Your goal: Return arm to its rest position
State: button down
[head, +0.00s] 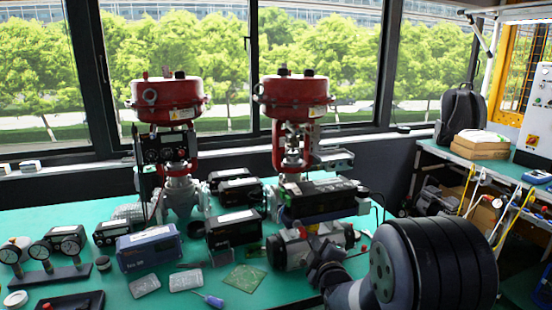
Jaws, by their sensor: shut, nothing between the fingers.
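My arm (430,265) rises at the lower right of the head view, with a large dark round joint close to the camera. A grey link runs left from it to a smaller dark joint (325,270) in front of the right-hand valve. I cannot make out my gripper's fingers. The right-hand valve has a red actuator (294,92) on top and a black positioner box (318,198) below it. The arm's far end overlaps the valve's lower parts in the picture; I cannot tell whether they touch.
A second red-topped valve (168,100) stands to the left. The green bench (215,275) holds a blue box (148,247), pressure gauges (67,240), a green circuit board (245,277) and a screwdriver (210,299). A side bench with a backpack (460,115) stands at the right.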

jog(key=shift+s+a+f+n+t+h, duration=0.15)
jog(key=shift+a+f+n+t+h, duration=0.25)
jog(key=shift+n, duration=0.6)
jog(key=shift+s+r, duration=0.1)
jog(key=shift+s, duration=1.65)
